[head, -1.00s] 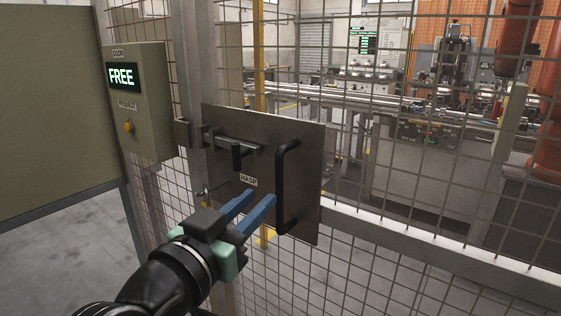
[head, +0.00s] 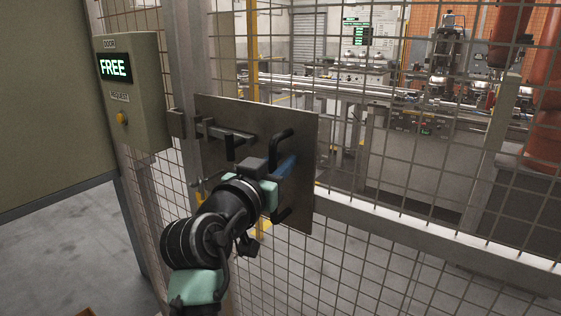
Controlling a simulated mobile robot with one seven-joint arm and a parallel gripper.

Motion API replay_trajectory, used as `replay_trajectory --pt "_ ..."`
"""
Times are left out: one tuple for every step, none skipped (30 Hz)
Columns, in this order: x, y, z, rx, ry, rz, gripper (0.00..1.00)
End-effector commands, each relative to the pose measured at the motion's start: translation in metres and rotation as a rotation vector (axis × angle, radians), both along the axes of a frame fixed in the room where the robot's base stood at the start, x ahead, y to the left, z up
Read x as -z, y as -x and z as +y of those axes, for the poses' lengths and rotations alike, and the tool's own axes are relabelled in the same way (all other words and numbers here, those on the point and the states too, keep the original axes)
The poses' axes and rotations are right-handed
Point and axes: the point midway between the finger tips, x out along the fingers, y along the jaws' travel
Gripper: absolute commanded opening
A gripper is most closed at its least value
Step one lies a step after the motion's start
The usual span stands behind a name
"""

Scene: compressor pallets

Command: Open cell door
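The cell door is a wire-mesh door with a grey metal plate (head: 307,150). The plate carries a long black vertical handle (head: 283,137) at the right and a bolt with a small black knob (head: 230,148) at the left. My gripper (head: 287,166) is at the long handle. One blue finger shows beside the handle's middle, and the gripper body hides the other finger and the handle's middle part. I cannot tell whether the fingers are open or shut on the handle. The door control box (head: 132,92) reads FREE.
A grey post (head: 187,60) stands between the control box and the plate. The box has a yellow button (head: 121,118). Mesh fencing (head: 400,200) spreads across the right, with a conveyor (head: 350,85) and machines behind it.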

Motion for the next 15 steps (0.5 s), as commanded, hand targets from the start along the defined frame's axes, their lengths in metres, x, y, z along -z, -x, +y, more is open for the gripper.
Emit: replay_trajectory --pt "0.0 0.0001 0.0 0.0 0.0 0.0 0.29" --pt "0.0 0.0002 0.0 0.0 0.0 0.0 0.23" --pt "0.0 0.0002 0.0 0.0 0.0 0.0 0.16" --pt "0.0 0.0002 0.0 0.0 0.0 0.0 0.11" --pt "0.0 0.0003 0.0 0.0 0.0 0.0 0.05" --pt "0.0 0.0003 0.0 0.0 0.0 0.0 0.0" --pt "0.0 0.0003 0.0 0.0 0.0 0.0 0.0" --pt "0.0 0.0004 0.0001 0.0 0.0 0.0 0.0" --pt "0.0001 0.0004 0.0001 0.0 0.0 0.0 0.0" --pt "0.0001 0.0004 0.0001 0.0 0.0 0.0 0.0" --pt "0.0001 0.0004 0.0001 0.0 0.0 0.0 0.0" --pt "0.0001 0.0004 0.0001 0.0 0.0 0.0 0.0" --pt "0.0001 0.0004 0.0001 0.0 0.001 0.0 0.0" --pt "0.0002 0.0005 0.0001 0.0 0.001 0.0 0.0" --pt "0.0002 0.0005 0.0001 0.0 0.001 0.0 0.0"
